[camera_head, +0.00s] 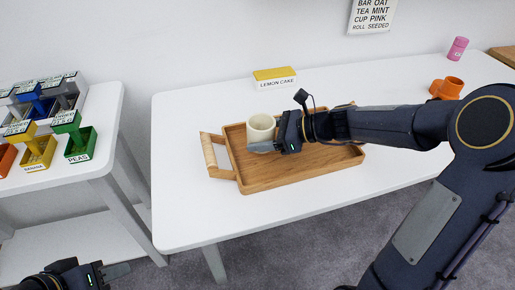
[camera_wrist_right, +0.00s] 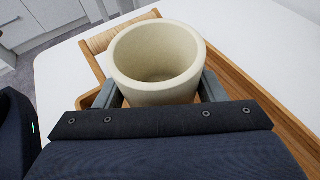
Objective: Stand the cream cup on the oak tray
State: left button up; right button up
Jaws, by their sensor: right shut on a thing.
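The cream cup (camera_head: 261,128) is upright over the left part of the oak tray (camera_head: 270,180) in the head view. My right gripper (camera_head: 262,146) is shut on the cup, its fingers on both sides of it. The right wrist view also shows the cup (camera_wrist_right: 158,62) between the fingers, with its empty inside visible. Whether the cup's base touches the tray floor cannot be told, as the gripper hides it. My left gripper (camera_head: 118,271) is low at the bottom left, away from the table; its jaws are not clear.
A lemon cake box (camera_head: 275,79) stands behind the tray. An orange cup (camera_head: 446,88) and a pink can (camera_head: 458,48) are at the right back. The tray's wrapped handle (camera_head: 210,152) is at its left end. A side table with labelled bins (camera_head: 80,145) stands left. The front-left tabletop is clear.

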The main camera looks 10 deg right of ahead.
aim_at(257, 155)
jog(key=shift+w+a+f, duration=0.25)
jog(key=shift+w+f, duration=0.05)
jog(key=shift+f, duration=0.2)
jog(key=shift+w+a+f+b, duration=0.15)
jog(key=shift+f+b, duration=0.2)
jog(key=shift+f, duration=0.6)
jog(key=shift+w+a+f+b, duration=0.15)
jog(key=shift+f+b, duration=0.15)
jog(key=shift+f, duration=0.6)
jog(key=shift+d, duration=0.15)
jog(key=shift+f, duration=0.2)
jog(key=o, duration=1.3)
jog(key=shift+r, duration=0.15)
